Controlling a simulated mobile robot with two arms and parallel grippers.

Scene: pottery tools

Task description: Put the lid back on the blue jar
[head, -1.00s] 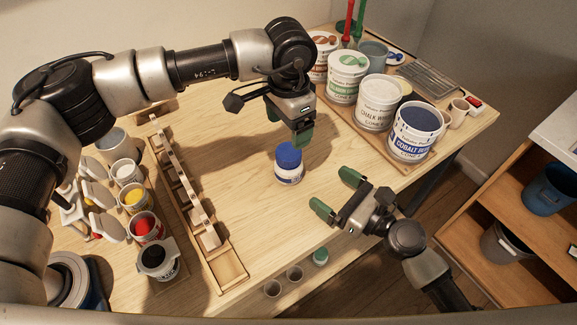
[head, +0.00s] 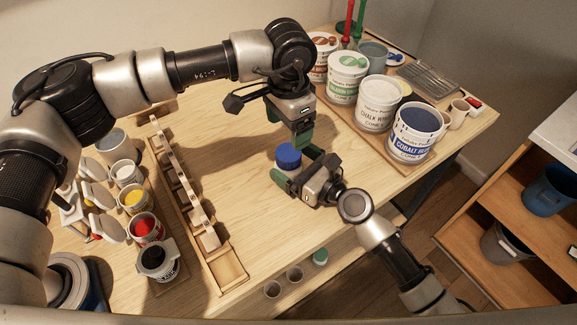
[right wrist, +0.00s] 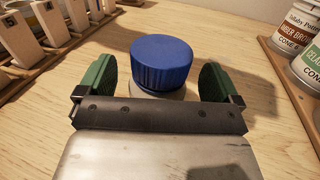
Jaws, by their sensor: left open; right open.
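The small white jar (head: 283,175) stands upright on the table, partly hidden by my right gripper in the head view. A ribbed blue lid (head: 288,156) sits on top of it; the lid looks level in the right wrist view (right wrist: 161,62), but I cannot tell whether it is screwed tight. My right gripper (head: 298,168) is open low at the jar, with one green finger on each side. In the right wrist view gaps show between the fingers and the lid. My left gripper (head: 289,126) is open and empty, just above and behind the lid.
Large glaze tubs (head: 376,103) stand on a board at the back right. A wooden rack (head: 184,190) and several small paint pots (head: 134,199) are at the left. The tabletop (head: 240,150) between the rack and the jar is clear.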

